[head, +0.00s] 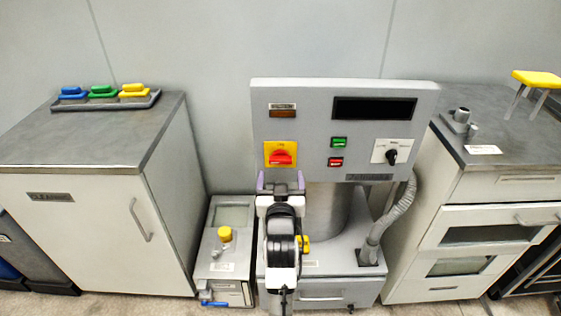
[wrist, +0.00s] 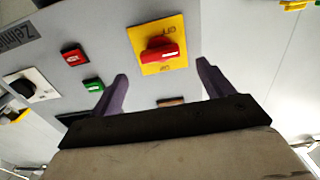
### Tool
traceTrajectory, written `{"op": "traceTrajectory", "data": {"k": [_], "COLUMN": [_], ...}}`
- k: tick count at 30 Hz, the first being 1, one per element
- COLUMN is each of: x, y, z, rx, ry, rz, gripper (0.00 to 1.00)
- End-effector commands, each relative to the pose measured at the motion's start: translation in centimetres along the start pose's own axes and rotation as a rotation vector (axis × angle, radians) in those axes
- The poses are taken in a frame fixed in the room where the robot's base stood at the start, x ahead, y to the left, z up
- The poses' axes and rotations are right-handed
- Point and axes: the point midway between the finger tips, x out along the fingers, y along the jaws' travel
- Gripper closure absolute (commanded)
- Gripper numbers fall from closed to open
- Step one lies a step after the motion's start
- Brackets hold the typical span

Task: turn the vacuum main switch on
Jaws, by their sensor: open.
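A red rotary switch (head: 281,157) sits on a yellow plate (head: 272,147) at the left of the grey machine panel. Its handle looks roughly horizontal. In the wrist view the red switch (wrist: 162,50) lies just beyond and between my fingertips; small lettering on the yellow plate is too blurred to read surely. My gripper (head: 281,182) is just below the switch in the head view. In the wrist view my gripper (wrist: 162,72) has its two purple fingers spread wide with nothing between them. I see no contact with the switch.
A green button (head: 339,142), a red button (head: 336,162) and a black knob (head: 391,156) sit to the right on the panel. A grey hose (head: 396,212) hangs below. Cabinets flank the machine.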

Motion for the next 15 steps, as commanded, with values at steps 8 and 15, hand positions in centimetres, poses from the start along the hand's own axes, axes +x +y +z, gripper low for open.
{"op": "traceTrajectory", "data": {"k": [8,15], "x": [4.6,5.7], "y": [0.0,0.0], "z": [-0.2,-0.1], "rx": [0.000,0.001], "ry": [0.000,0.001], "rz": [0.000,0.000], "gripper": [0.20,0.20]}}
